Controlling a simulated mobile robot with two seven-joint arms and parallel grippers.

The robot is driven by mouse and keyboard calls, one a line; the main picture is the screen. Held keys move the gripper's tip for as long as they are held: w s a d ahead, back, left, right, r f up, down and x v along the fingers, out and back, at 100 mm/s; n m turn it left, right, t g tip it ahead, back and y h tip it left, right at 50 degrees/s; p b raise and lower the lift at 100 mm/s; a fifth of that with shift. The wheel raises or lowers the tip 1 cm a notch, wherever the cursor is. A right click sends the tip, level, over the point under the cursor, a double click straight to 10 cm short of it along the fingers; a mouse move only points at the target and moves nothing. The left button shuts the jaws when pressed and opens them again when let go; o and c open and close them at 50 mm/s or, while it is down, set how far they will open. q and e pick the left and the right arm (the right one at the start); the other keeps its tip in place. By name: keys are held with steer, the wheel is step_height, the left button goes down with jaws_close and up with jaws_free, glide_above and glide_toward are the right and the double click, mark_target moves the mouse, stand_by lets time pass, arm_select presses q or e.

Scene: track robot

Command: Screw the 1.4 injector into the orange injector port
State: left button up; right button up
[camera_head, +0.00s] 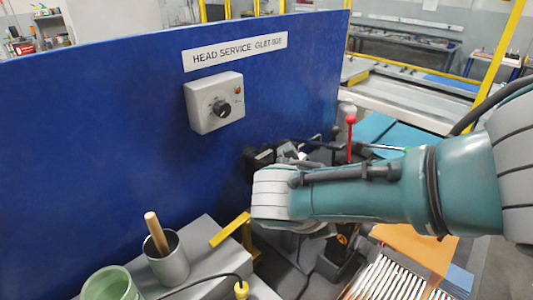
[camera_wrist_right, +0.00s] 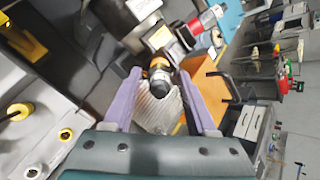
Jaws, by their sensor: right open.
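My right arm comes in from the right in the head view, and its wrist hides its fingers there. In the right wrist view my right gripper (camera_wrist_right: 160,76) is open, with two purple fingers spread apart. A dark, round-ended part with an orange ring (camera_wrist_right: 160,64) lies between and just beyond the fingertips, apart from both as far as I can see. I cannot tell whether it is the orange injector port or an injector seated in it. No 1.4 marking is readable. My left gripper is not in view.
A blue panel (camera_head: 110,130) with a knob box (camera_head: 214,103) stands behind the bench. A grey cup (camera_head: 170,265) with a wooden handle and a green cup (camera_head: 112,287) stand front left, near a yellow bracket (camera_head: 230,230). An orange surface (camera_head: 415,245) lies at right.

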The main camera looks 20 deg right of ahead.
steer(key=n, duration=0.2)
steer(key=shift+n, duration=0.3)
stand_by(0.5)
jaws_close()
stand_by(0.8)
